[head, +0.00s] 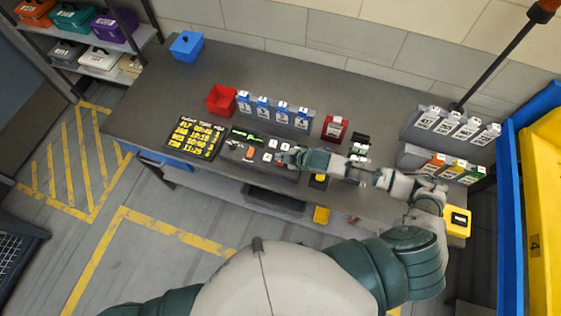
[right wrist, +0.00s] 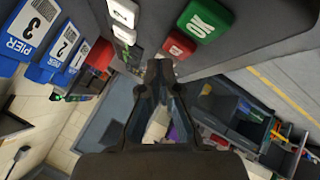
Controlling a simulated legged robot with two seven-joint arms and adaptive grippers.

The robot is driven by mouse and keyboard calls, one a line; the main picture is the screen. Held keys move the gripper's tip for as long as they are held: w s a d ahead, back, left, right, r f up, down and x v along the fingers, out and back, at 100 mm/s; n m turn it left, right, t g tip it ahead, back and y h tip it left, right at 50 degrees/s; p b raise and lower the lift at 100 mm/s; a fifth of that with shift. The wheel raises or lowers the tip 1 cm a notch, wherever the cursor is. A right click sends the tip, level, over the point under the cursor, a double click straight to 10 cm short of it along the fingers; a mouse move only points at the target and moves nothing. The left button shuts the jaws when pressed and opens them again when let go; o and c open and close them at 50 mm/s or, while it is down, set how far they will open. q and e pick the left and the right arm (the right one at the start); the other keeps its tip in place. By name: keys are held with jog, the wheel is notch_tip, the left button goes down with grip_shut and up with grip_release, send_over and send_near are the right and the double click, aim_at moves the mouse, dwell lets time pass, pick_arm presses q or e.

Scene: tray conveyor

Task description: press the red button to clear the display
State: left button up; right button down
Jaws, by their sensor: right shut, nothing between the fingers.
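The red button (right wrist: 179,45) shows in the right wrist view, next to a green OK button (right wrist: 205,20) on a grey panel. My right gripper (right wrist: 158,68) is shut and empty, its tips close to the red button; I cannot tell whether they touch. In the head view my right gripper (head: 282,158) is over the right end of the button panel (head: 236,151), partly hiding it. A narrow dark display (head: 244,135) with green characters sits at the panel's back edge. A black board (head: 195,137) with yellow text lies to its left. My left gripper is out of view.
Behind the panel are a red bin (head: 221,101), a rack (head: 290,120) of blue-tagged holders and a red holder (head: 335,128). A blue box (head: 187,46) stands at the back left. The grey table (head: 165,95) is clear around it.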

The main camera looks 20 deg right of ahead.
jog(key=shift+a, duration=0.2)
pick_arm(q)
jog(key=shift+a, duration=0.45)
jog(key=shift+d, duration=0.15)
pick_arm(e)
jog(key=shift+d, duration=0.3)
jog(key=shift+a, duration=0.2)
jog(key=shift+f, duration=0.1)
